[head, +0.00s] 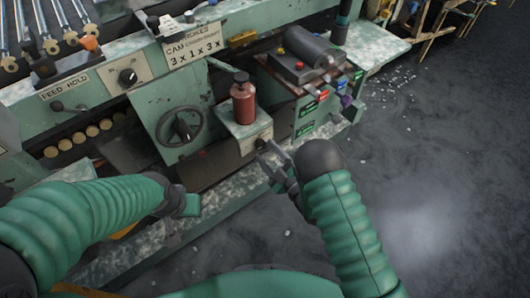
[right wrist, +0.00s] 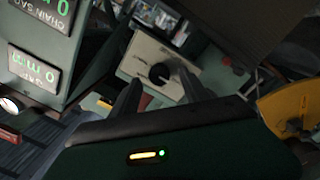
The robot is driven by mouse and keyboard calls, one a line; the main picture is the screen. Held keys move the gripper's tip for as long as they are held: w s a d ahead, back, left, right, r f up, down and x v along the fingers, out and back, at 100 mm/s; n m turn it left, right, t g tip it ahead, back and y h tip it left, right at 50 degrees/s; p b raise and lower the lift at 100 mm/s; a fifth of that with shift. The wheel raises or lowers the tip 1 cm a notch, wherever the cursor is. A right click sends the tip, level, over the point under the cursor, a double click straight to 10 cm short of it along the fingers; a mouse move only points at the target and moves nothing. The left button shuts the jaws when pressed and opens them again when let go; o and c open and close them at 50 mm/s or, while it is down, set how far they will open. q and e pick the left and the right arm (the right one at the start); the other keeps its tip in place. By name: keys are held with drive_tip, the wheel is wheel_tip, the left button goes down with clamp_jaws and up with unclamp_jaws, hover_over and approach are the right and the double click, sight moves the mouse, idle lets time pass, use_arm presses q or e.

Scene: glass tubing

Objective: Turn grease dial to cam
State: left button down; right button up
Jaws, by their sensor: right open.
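A small black dial (head: 260,143) sits on a pale plate on the front of the green box, below a red bottle (head: 243,100). No label on it is readable. My right gripper (head: 272,165) is open and empty, just in front of and below that dial. In the right wrist view a black knob on a beige plate (right wrist: 160,73) shows beyond and between my two open fingers (right wrist: 163,92), apart from them. Its pointer setting is unclear. My left gripper (head: 190,205) is low in front of the machine, and its fingers are not clear.
Another black dial (head: 127,77) is on a pale plate beside the FEED HOLD label (head: 65,86). A round handwheel (head: 181,127) is left of the bottle. A sign (head: 194,47) reads CAM and 3x1x3x. A box with coloured tags (head: 312,100) stands right. The floor at right is open.

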drive_tip(key=shift+x, duration=0.95)
drive_tip(key=shift+c, duration=0.2)
drive_tip(key=shift+s, duration=0.1)
clamp_jaws()
